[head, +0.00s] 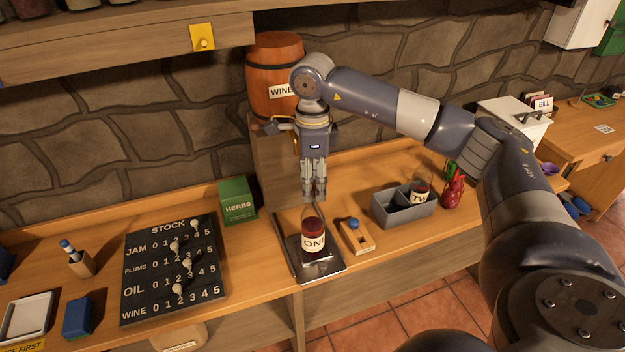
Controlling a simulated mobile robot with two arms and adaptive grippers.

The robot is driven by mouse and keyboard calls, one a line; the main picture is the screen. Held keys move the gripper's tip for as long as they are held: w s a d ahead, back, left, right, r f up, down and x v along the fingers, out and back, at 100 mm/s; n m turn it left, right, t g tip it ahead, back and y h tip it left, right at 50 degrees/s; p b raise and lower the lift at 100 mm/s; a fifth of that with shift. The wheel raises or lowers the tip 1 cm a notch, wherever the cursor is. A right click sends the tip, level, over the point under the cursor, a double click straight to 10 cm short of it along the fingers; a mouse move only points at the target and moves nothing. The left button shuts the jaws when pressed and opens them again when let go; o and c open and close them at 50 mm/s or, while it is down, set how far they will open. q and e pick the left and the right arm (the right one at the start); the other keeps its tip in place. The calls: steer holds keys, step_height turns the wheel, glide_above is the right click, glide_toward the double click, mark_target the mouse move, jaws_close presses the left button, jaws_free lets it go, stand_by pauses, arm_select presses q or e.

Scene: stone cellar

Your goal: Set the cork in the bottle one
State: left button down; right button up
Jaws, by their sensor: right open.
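The bottle labelled ONE (313,238) stands upright on a dark metal tray (331,269) on the counter. It holds dark red contents, and its upper part is clear. My right gripper (314,196) points down just above the bottle's mouth, with its fingers close to the top; I cannot tell if they touch it. It is open, and I see nothing held in it. A small blue-topped piece, perhaps the cork (353,223), sits in a wooden block (358,240) just right of the bottle. My left gripper is not in view.
A grey divided box (404,213) holds a second bottle (420,190), with a red figure (454,190) beside it. A wine barrel (274,65) stands behind my right wrist. A green herbs box (237,201) and stock board (173,268) are to the left.

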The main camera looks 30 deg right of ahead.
step_height(320, 180, up, 12)
stand_by(0.4)
steer(key=shift+f, duration=0.1)
stand_by(0.3)
